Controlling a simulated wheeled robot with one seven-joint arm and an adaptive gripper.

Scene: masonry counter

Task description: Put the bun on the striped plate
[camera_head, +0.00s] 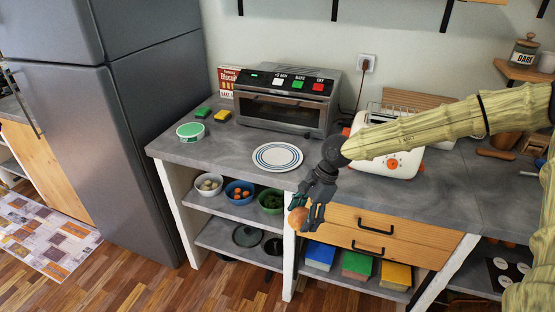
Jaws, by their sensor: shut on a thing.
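A bun (298,220), round and orange-brown, is held at the tips of my gripper (304,212). My gripper is shut on it and hangs in front of the counter's front edge, above the drawers' left side. The striped plate (277,157), white with blue rings, lies on the counter up and to the left of my gripper. It looks empty. My gripper is apart from the plate, and its fingers hide part of the bun.
A toaster oven (287,98) stands behind the plate, with a white toaster (385,155) to the right, partly behind my arm. A green-lidded tub (190,131) and two sponges (222,117) are at left. Bowls (239,192) fill the shelf below. The counter around the plate is clear.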

